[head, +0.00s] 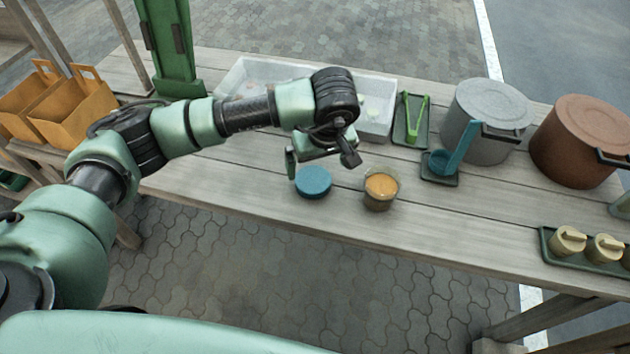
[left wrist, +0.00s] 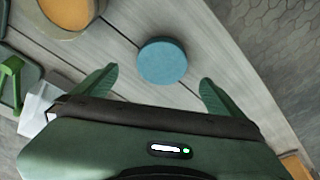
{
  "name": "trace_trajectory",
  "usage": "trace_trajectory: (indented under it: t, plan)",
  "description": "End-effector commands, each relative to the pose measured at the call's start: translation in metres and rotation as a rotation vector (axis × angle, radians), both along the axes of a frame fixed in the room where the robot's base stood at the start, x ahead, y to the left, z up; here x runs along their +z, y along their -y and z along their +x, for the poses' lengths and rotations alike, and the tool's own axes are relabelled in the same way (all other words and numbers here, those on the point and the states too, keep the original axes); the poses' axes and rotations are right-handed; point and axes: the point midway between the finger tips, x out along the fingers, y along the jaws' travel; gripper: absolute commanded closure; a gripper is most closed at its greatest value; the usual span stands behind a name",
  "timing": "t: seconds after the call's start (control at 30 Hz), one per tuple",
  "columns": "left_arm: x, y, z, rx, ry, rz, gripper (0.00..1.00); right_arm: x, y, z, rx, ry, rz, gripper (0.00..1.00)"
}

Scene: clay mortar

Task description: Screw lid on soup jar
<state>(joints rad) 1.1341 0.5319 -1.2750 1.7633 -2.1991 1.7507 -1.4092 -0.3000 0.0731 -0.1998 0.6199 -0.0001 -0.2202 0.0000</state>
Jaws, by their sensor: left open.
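The blue round lid (head: 313,182) lies flat on the wooden table near its front edge. The soup jar (head: 380,190), open and filled with orange soup, stands upright just right of the lid. My left gripper (head: 322,163) is open and empty, above and just behind the lid. In the left wrist view the lid (left wrist: 162,61) lies ahead of and between the two spread green fingers (left wrist: 158,92), not gripped. Part of the jar (left wrist: 72,12) shows at the top left there.
A white tray (head: 385,122) stands behind my left arm. Green tongs (head: 415,118), a blue ladle (head: 458,148), a grey pot (head: 488,112) and a brown pot (head: 585,140) stand to the right. A tray of lidded cups (head: 570,241) is at far right. Paper bags (head: 75,110) are at left.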

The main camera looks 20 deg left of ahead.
Motion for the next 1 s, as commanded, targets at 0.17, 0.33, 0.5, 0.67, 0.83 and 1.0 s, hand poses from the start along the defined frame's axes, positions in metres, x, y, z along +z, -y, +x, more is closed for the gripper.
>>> trace_trajectory:
  t: [0.17,0.33,0.5,0.67,0.83,1.0]
  plan:
    - [-0.013,-0.002,0.002,0.000,-0.004,-0.002,0.00,0.003,-0.006,0.000,0.002,0.000,0.007,0.64]
    - [-0.025,-0.004,0.005,-0.001,-0.001,-0.003,0.00,0.004,0.003,0.000,0.005,0.000,-0.004,0.64]
    - [-0.025,-0.004,0.005,-0.001,0.000,-0.004,0.00,0.004,0.007,0.000,0.003,0.001,-0.008,0.64]
    - [-0.033,-0.008,0.006,0.002,-0.005,-0.002,0.00,0.009,0.008,0.000,0.002,0.001,-0.009,0.64]
    - [-0.058,-0.017,0.012,0.002,-0.005,-0.002,0.00,0.017,0.008,0.000,0.001,0.001,-0.009,0.64]
    - [-0.073,-0.018,0.016,-0.001,-0.001,-0.003,0.00,0.018,0.008,0.000,0.001,0.001,-0.009,0.64]
